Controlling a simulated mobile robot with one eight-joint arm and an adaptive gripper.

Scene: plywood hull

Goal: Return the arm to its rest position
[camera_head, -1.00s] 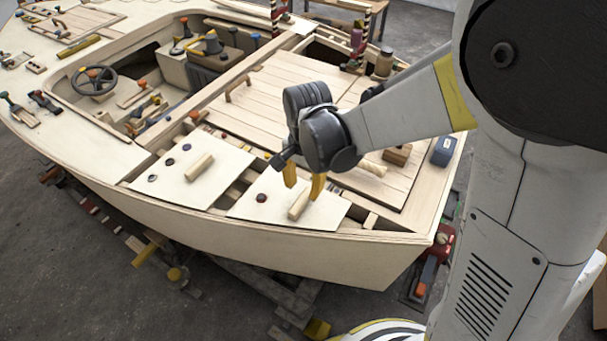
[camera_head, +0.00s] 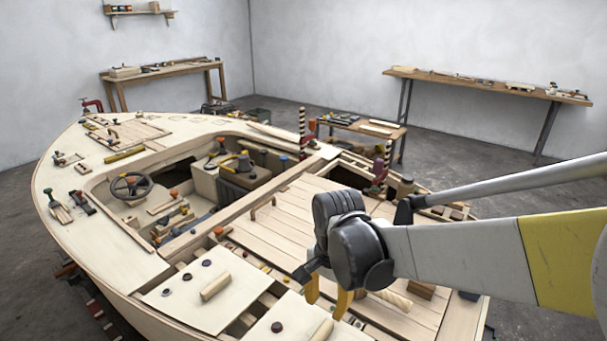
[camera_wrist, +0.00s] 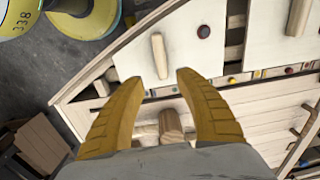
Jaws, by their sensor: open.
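My gripper (camera_head: 328,297) hangs from my arm above the near edge of the plywood hull (camera_head: 120,290). Its two yellow fingers point down, spread apart with nothing between them. In the wrist view my gripper (camera_wrist: 158,85) is open over the hull's deck, and a light panel with a wooden handle (camera_wrist: 160,56) shows just beyond the fingertips. A round wooden peg (camera_wrist: 171,126) shows between the finger bases, lower down on the hull and apart from them.
A steering wheel (camera_head: 131,186) and cockpit fittings sit left of my arm. Two wall benches (camera_head: 165,73) (camera_head: 490,84) and a low table (camera_head: 365,127) stand behind the hull. Grey floor is open around the back. My yellow-and-white base shows in the wrist view's upper left.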

